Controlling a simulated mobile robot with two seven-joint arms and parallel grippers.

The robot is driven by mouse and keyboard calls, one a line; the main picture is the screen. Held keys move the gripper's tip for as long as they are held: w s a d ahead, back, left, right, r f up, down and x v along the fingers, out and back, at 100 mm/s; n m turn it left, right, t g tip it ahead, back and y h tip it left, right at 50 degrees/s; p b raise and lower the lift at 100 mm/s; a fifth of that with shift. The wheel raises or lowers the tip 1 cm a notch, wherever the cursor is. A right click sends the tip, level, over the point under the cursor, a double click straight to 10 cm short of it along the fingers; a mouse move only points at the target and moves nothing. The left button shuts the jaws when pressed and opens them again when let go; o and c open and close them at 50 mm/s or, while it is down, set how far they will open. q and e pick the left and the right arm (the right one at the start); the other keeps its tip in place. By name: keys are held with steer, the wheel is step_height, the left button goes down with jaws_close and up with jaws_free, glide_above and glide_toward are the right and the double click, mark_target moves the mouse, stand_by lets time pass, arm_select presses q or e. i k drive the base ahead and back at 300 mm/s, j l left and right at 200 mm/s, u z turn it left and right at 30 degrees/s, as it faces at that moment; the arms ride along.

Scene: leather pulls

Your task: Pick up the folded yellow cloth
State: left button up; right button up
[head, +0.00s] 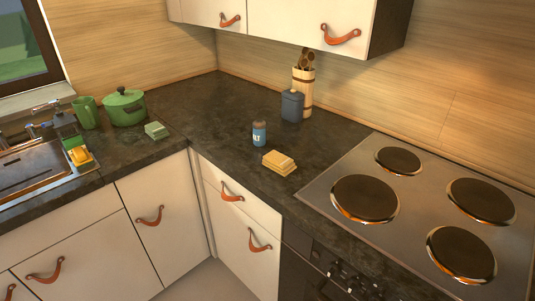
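The folded yellow cloth (279,162) lies on the dark countertop, left of the stove and close to the counter's front edge. It looks like a small layered stack and nothing covers it. A blue salt shaker (259,134) stands just behind it to the left, apart from it. Neither of my grippers shows in the head view.
A dark blue canister (292,106) and a utensil holder (307,88) stand behind. A stove (420,205) is at the right. A green folded item (156,130), green pot (124,107), green mug (87,112) and sink (40,170) are at the left.

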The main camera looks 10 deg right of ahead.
mark_target(282, 165)
steer(key=i+j, duration=0.35)
steer(key=i+j+z, duration=0.15)
steer(key=i+j, duration=0.15)
steer(key=j, duration=0.2)
